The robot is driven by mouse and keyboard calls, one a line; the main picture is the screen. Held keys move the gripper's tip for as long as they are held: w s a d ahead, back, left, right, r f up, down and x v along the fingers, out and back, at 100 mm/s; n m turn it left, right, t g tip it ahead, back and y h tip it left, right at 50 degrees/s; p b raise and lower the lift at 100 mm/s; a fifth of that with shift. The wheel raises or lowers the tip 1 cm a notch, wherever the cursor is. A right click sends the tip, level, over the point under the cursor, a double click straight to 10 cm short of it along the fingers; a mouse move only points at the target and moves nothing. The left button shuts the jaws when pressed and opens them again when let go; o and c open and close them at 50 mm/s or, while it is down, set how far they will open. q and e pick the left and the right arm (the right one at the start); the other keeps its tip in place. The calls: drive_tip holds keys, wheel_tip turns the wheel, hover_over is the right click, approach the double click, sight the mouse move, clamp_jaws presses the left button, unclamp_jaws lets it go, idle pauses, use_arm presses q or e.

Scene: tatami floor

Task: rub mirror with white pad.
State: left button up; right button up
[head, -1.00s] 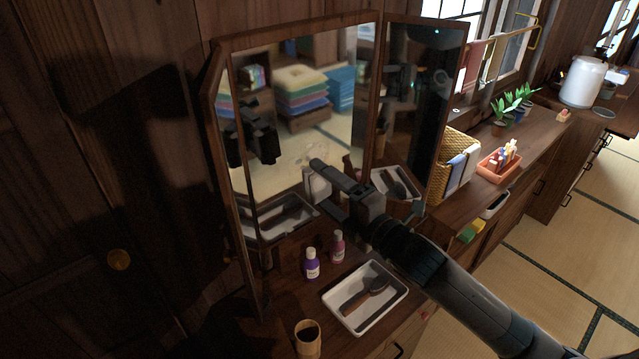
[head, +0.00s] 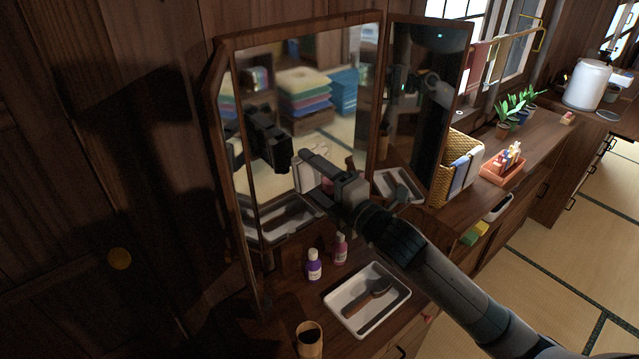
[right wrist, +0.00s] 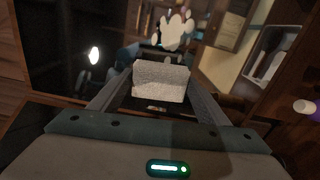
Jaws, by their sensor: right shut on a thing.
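The mirror (head: 346,75) is a wood-framed folding mirror standing on the counter, with a wide middle pane and side panes. My right gripper (head: 309,168) is in front of the lower middle pane, shut on the white pad (head: 304,181). The right wrist view shows the pad (right wrist: 160,80) as a pale, rough block between the two fingers. A whitish blotchy patch (right wrist: 172,30) shows just beyond the pad on the glass. The gripper's dark reflection shows in the pane. I cannot tell whether the pad touches the glass. My left gripper is not in view.
Below my right arm, purple (head: 314,265) and pink (head: 340,249) bottles stand beside a white tray (head: 338,321) with a brush. A wooden cup (head: 309,340) is at the front. A wicker basket (head: 440,180) and orange bin (head: 490,177) stand right.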

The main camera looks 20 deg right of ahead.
sight(320, 150)
drive_tip(key=shift+w+a, duration=0.2)
drive_tip(key=shift+w, duration=0.4)
drive_tip(key=shift+x, duration=0.9)
idle(0.7)
drive_tip(key=d, duration=0.1)
drive_tip(key=w+d, duration=0.1)
drive_tip(key=d, duration=0.1)
drive_tip(key=shift+d+p, duration=0.25)
drive_tip(key=shift+p, duration=0.05)
drive_tip(key=shift+w+d, duration=0.1)
idle(0.4)
drive_tip(key=shift+w+d, duration=0.35)
drive_tip(key=shift+d, duration=0.45)
drive_tip(key=shift+w+d, duration=0.3)
drive_tip(key=shift+d, duration=0.45)
drive_tip(key=shift+d, duration=0.15)
